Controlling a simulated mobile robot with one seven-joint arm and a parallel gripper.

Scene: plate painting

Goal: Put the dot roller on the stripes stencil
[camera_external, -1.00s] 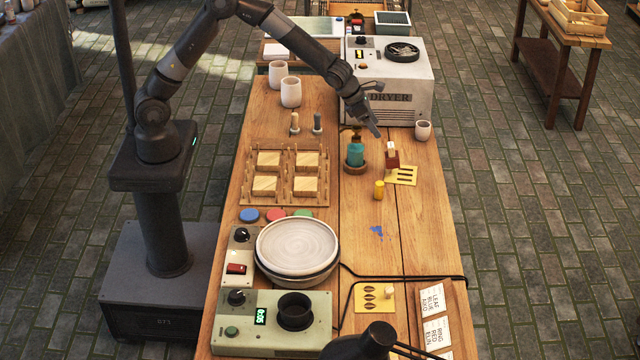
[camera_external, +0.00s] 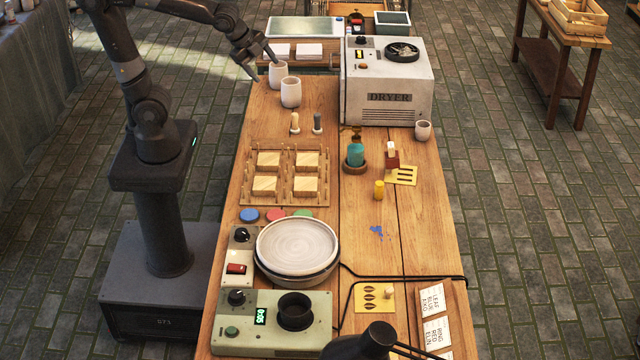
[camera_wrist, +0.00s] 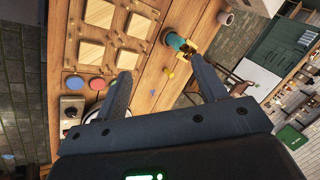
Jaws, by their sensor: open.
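The stripes stencil (camera_external: 406,178) is a yellow card with dark bars, lying flat right of the teal bottle. A small red block with a pale top (camera_external: 391,158) stands upright at the stencil's upper left edge, on or touching it; its exact contact is unclear. A short yellow cylinder (camera_external: 379,190) stands on the bare table in front of it. I cannot tell for sure which one is the dot roller. My gripper (camera_external: 265,68) is open and empty, by the white cups at the far left of the table. Its spread fingers show in the wrist view (camera_wrist: 160,86).
The teal bottle (camera_external: 355,153) stands just left of the stencil. White cups (camera_external: 291,93) are close to my gripper, and the dryer (camera_external: 388,85) is at the back right. A wooden rack (camera_external: 285,187) with tiles fills the middle left. A leaf stencil (camera_external: 372,303) lies in front.

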